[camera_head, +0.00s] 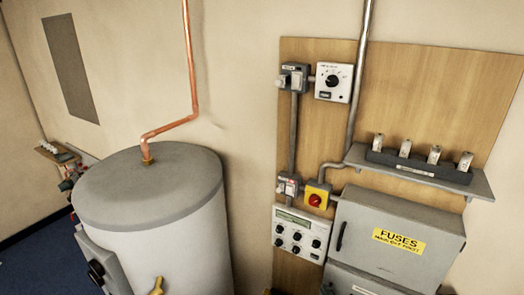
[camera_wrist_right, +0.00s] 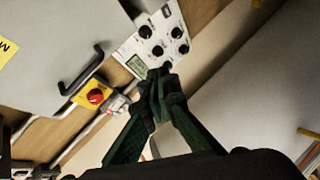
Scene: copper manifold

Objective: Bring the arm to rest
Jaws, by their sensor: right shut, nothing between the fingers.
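My right gripper (camera_wrist_right: 160,82) shows in the right wrist view, with its green and dark fingers together and nothing between them. I make out no clear gripper in the head view. My left gripper is in neither view.
A grey cylinder (camera_head: 150,190) with a copper pipe (camera_head: 190,70) stands left.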

